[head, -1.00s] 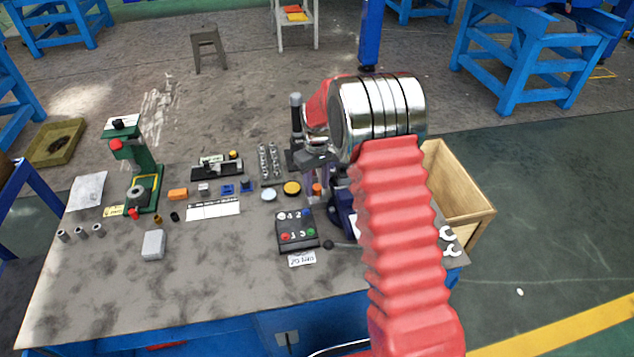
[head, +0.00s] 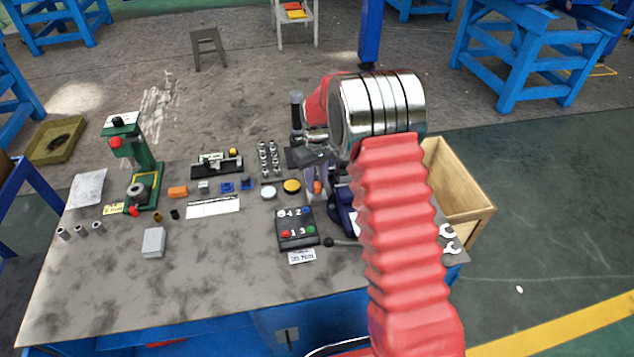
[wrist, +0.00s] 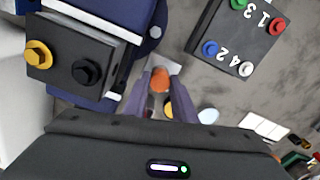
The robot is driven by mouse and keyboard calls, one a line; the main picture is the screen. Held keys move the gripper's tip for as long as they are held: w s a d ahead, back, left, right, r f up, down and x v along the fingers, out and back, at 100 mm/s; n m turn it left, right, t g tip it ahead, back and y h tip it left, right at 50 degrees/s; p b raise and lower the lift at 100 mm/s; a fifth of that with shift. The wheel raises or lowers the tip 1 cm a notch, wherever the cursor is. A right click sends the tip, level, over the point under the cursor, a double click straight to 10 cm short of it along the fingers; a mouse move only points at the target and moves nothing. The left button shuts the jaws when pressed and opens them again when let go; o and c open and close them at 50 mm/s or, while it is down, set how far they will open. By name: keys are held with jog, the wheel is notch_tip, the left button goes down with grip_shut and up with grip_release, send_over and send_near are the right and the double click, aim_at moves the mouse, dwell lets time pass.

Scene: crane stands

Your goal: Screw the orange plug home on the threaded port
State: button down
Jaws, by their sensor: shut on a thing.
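My gripper (wrist: 161,84) points down with its two grey-violet fingers closed around the small orange plug (wrist: 160,79). In the head view the plug (head: 317,187) shows as an orange spot beside the fingers (head: 312,178), near the blue vise. A dark block (wrist: 75,48) held at the blue vise (wrist: 130,15) carries a yellow plug (wrist: 38,54) and a black hex plug (wrist: 86,72). They lie left of my gripper in the wrist view. I cannot make out the threaded port, nor whether the orange plug touches a thread.
A button box (head: 297,228) with coloured, numbered buttons stands close to the gripper. Yellow (head: 291,186) and white (head: 268,192) discs lie to its left. A green press (head: 140,165) stands at the left. A wooden crate (head: 465,190) is at the right. The table's front left is mostly clear.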

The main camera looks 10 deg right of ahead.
jog(key=m, duration=0.4)
dwell(0.5)
jog(key=m, duration=0.3)
jog(key=shift+m, duration=1.1)
jog(key=shift+m, duration=2.5)
